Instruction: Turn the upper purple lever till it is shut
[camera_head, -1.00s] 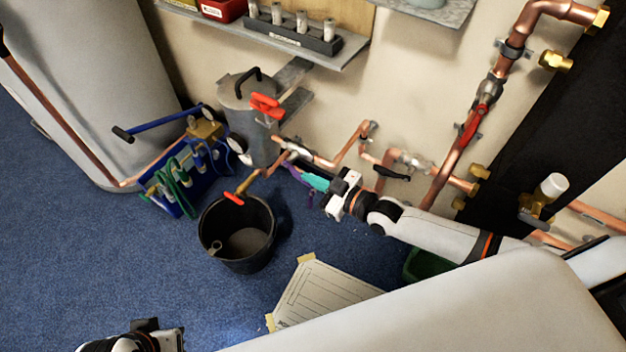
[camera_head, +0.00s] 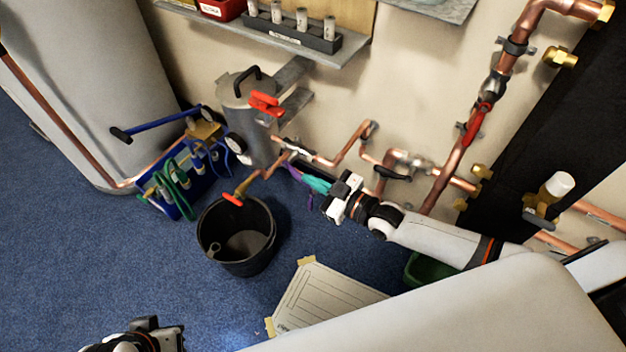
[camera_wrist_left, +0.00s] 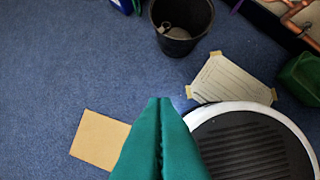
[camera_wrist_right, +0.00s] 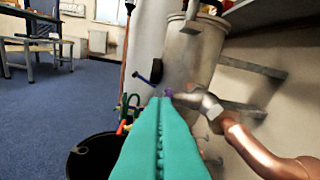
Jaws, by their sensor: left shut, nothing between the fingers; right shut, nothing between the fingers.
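A small purple lever (camera_head: 293,170) shows beside the copper pipe, left of my right gripper (camera_head: 309,180). In the right wrist view, a bit of purple (camera_wrist_right: 169,92) shows just past the tips of my right gripper (camera_wrist_right: 160,100), by a silvery valve body (camera_wrist_right: 201,101). The teal fingers are shut and empty, close to the lever; I cannot tell whether they touch it. Much of the lever is hidden behind them, so its angle is unclear. My left gripper (camera_wrist_left: 160,101) is shut and empty above the floor, far from the pipes.
A black bucket (camera_head: 236,260) stands below a red-handled tap (camera_head: 233,199). A grey tank (camera_head: 258,115) with a red handle (camera_head: 265,104) is on the wall side. A black lever (camera_head: 392,174) and copper pipes (camera_head: 349,145) lie near my right arm. A taped sheet (camera_head: 328,297) lies on the floor.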

